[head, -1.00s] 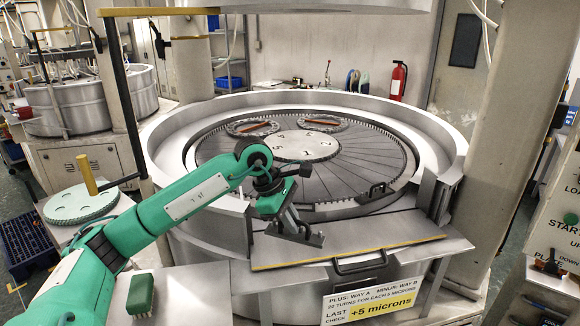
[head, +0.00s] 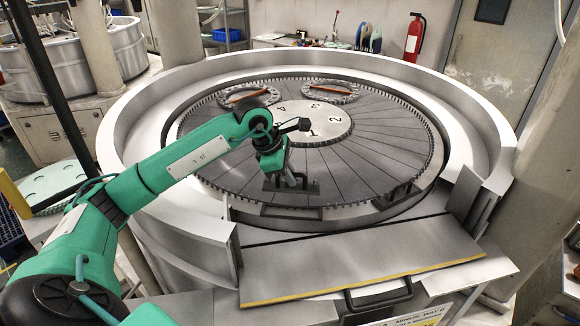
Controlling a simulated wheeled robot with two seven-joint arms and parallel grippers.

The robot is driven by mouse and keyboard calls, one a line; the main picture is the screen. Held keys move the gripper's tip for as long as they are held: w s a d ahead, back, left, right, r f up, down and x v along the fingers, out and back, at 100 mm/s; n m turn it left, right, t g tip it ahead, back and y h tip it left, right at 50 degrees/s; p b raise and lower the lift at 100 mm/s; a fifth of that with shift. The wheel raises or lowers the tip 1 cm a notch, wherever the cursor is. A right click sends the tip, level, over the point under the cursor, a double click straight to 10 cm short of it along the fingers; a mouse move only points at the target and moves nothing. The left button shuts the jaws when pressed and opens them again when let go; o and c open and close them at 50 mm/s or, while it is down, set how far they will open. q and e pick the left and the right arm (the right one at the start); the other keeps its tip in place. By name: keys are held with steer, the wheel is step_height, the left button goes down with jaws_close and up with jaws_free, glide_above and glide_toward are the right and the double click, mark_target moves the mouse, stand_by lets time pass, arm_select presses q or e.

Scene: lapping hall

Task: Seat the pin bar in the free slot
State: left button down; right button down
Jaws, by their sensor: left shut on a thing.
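My left gripper (head: 288,172) reaches in from the left over the near part of the lapping plate (head: 345,180). It is shut on the pin bar (head: 292,187), a grey bar low under the fingers. The gripper hides part of the bar, and I cannot tell whether it touches the plate. A dark rectangular recess (head: 292,212), which looks like the free slot, is in the near rim just in front of the bar. The bar is apart from it, on the plate side. My right gripper is not in view.
A toothed ring (head: 437,150) edges the plate, with a dark fitting (head: 400,192) at its near right. Two carriers (head: 237,100) (head: 330,92) lie at the back around a numbered centre disc (head: 310,122). A raised basin wall (head: 480,120) surrounds everything; a flat apron (head: 360,262) lies in front.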

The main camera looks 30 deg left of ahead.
mark_target(289, 188)
arm_select(q)
steer(key=shift+s+d+r, duration=0.15)
steer(key=shift+w+f, duration=0.2)
steer(key=shift+f+b, duration=0.35)
steer(key=shift+f, duration=0.55)
steer(key=shift+f+b, duration=0.5)
steer(key=shift+f, duration=0.35)
steer(key=shift+f+b, duration=0.35)
steer(key=shift+f, duration=0.7)
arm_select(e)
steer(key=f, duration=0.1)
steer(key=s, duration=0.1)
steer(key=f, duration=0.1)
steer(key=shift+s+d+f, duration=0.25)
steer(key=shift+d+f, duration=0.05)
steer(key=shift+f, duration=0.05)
